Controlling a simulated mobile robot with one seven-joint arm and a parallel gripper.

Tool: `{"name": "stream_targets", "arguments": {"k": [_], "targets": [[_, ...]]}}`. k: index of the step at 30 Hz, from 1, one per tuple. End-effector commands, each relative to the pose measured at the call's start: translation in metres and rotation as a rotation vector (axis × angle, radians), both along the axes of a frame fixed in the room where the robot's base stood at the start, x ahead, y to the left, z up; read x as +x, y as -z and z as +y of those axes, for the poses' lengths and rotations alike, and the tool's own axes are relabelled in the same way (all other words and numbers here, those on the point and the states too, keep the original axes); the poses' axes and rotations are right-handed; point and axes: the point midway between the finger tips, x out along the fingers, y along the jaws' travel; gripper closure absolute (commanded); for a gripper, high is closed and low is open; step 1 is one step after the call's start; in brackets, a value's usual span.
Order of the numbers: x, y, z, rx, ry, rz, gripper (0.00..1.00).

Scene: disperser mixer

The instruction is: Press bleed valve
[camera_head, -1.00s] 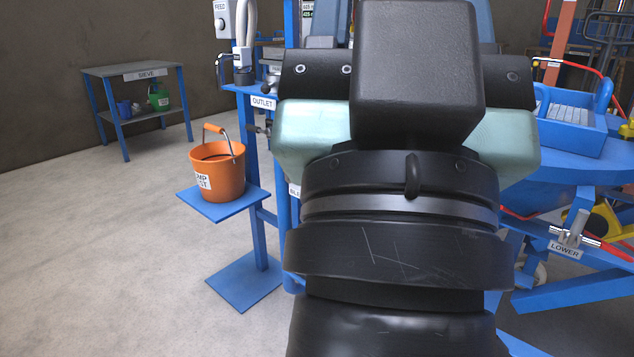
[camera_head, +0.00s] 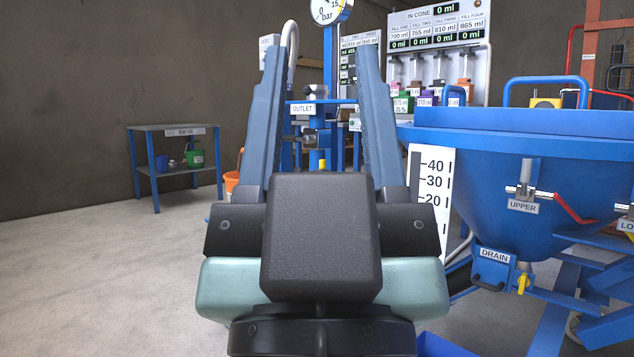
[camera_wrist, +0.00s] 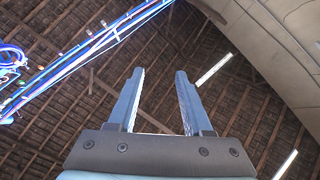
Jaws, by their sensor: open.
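My gripper (camera_head: 328,38) points up and away from the head camera, with its two blue-grey fingers wide apart and nothing between them. It also shows open and empty in the wrist view (camera_wrist: 160,73), against the roof. A blue stand with an OUTLET label (camera_head: 303,108) is visible between the fingers, beyond them. A metal fitting (camera_head: 308,137) sits below that label, and a small yellow part (camera_head: 322,163) is lower down. I cannot identify the bleed valve; my gripper hides part of the stand. No contact with the stand shows.
A blue cone vessel (camera_head: 500,150) with a DRAIN box (camera_head: 493,268) stands close on the right. A pressure gauge (camera_head: 330,8) is above the stand. An orange bucket (camera_head: 232,182) is partly hidden behind my gripper. A SIEVE table (camera_head: 150,130) is at left; the left floor is clear.

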Motion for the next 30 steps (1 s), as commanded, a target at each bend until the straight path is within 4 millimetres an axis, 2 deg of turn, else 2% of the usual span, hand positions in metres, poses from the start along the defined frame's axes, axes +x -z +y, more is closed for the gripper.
{"name": "stream_targets", "arguments": {"k": [14, 15, 20, 23, 26, 30], "targets": [[0.0, 0.0, 0.0, 0.0, 0.0, 0.0, 0.5], [0.0, 0.0, 0.0, 0.0, 0.0, 0.0, 0.52], [0.0, -0.006, 0.0, 0.0, 0.0, 0.0, 0.81], [0.0, -0.019, 0.0, 0.001, -0.001, 0.0, 0.99], [0.0, -0.04, 0.0, 0.001, -0.001, 0.001, 1.0], [0.0, -0.083, 0.0, 0.002, -0.002, 0.0, 1.0]]}}
